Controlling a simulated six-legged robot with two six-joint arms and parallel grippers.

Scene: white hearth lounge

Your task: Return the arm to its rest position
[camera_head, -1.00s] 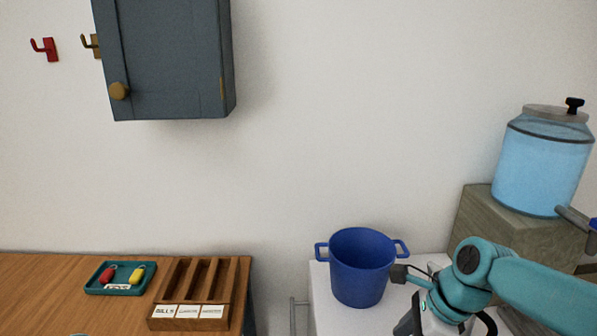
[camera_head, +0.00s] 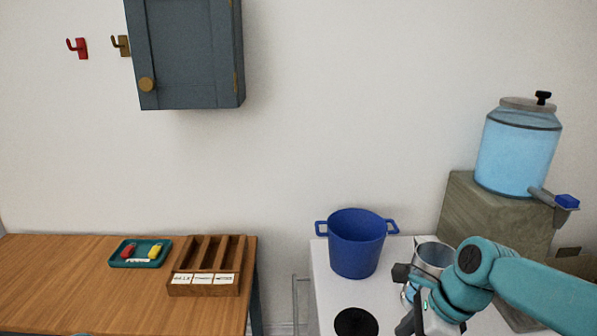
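My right arm, teal, comes in from the right in the head view. Its gripper (camera_head: 412,318) is at the bottom, over the white stove top, pointing down and partly cut off by the lower edge. Whether its fingers are open or shut cannot be made out. A metal pot or cup (camera_head: 432,254) stands just behind it, partly hidden by the arm. My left gripper is not in view.
A blue pot (camera_head: 356,244) stands on the white stove (camera_head: 335,295), near a black burner (camera_head: 356,322). A water dispenser (camera_head: 517,150) stands on a stone block (camera_head: 490,219) at right. A wooden table (camera_head: 60,280) holds a teal tray (camera_head: 118,262) and a slotted wooden box (camera_head: 205,290).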

